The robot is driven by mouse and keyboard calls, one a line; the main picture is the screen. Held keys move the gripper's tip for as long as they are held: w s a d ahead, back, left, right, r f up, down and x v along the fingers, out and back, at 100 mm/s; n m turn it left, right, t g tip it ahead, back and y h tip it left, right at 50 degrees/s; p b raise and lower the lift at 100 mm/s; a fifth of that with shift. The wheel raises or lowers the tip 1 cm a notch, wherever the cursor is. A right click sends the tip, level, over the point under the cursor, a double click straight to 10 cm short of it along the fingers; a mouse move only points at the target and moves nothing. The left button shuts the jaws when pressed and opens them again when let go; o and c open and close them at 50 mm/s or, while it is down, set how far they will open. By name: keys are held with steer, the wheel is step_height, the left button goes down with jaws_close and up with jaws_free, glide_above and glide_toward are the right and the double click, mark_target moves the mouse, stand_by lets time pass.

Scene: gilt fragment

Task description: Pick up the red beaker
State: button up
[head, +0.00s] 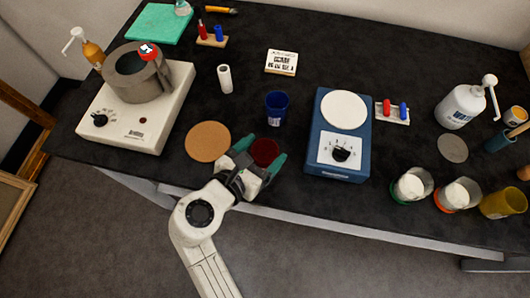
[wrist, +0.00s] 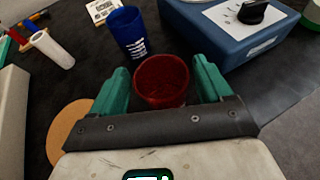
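The red beaker (head: 265,152) stands upright on the black bench near its front edge. In the wrist view the red beaker (wrist: 161,80) sits between the two green fingers of my gripper (wrist: 164,88). The fingers are spread on either side of it, with a gap visible at the left finger and a smaller gap at the right. In the head view my gripper (head: 256,162) reaches the beaker from the front. The beaker's lower part is partly hidden by the gripper in both views.
A blue beaker (head: 277,107) stands just behind the red one. A blue hotplate (head: 339,167) is close on the right, a cork mat (head: 207,142) on the left. A beige hotplate (head: 130,132) with a grey pot stands farther left. Several beakers and bottles are at the right.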

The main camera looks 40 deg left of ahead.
steer(key=c, duration=1.2)
steer(key=shift+o, duration=0.2)
steer(key=shift+r, duration=0.15)
steer(key=s+d+r, duration=0.3)
steer(key=s+r, duration=0.9)
steer(key=s, duration=0.1)
steer(key=shift+s+d+r, duration=0.2)
steer(key=shift+d+r, duration=0.05)
steer(key=shift+r, duration=0.1)
stand_by(0.9)
